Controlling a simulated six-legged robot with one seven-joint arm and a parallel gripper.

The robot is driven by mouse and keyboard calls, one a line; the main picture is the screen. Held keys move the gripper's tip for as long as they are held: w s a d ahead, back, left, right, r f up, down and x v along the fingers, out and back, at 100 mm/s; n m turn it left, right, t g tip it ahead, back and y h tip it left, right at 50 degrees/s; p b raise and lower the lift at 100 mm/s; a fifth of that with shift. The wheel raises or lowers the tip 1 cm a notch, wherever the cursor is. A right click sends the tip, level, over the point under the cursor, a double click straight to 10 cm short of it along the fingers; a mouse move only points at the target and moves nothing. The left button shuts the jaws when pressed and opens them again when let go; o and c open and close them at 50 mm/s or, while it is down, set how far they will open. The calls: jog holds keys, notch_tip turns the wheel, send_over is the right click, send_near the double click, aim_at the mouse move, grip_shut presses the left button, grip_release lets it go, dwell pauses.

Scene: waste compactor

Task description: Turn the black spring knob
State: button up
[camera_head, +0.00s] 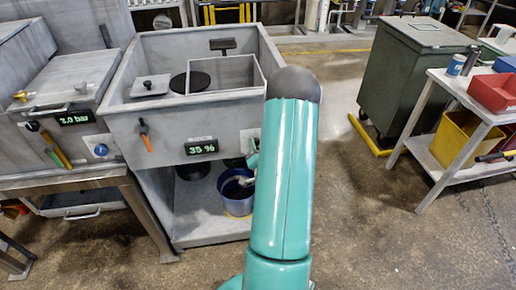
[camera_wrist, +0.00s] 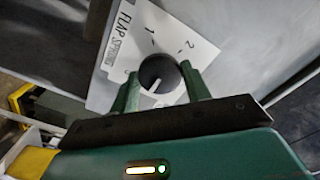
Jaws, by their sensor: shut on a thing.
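The black spring knob (camera_wrist: 158,73) sits on a white plate (camera_wrist: 207,52) marked "FLAP SPRING" with a scale showing 1 and 2. A white pointer line on the knob points to the lower left in the wrist view, away from the 1 and 2. My gripper (camera_wrist: 160,88) is shut on the knob, with one green finger on each side of it. In the head view my teal arm hides the knob and most of the gripper; part of the plate (camera_head: 250,139) shows at the arm's left edge.
The grey compactor (camera_head: 168,125) has a display (camera_head: 201,147) reading 35 % and an orange-handled lever (camera_head: 146,138). A blue bucket (camera_head: 237,197) stands on the shelf below. A dark green bin (camera_head: 410,75) and a cart with a red box (camera_head: 495,92) stand at right. Floor between is clear.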

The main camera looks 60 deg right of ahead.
dwell(0.3)
jog(key=o, duration=1)
jog(key=shift+w+f, duration=0.1)
jog(key=shift+w, duration=0.05)
jog(key=shift+s+a, duration=0.15)
jog(key=shift+s, duration=0.05)
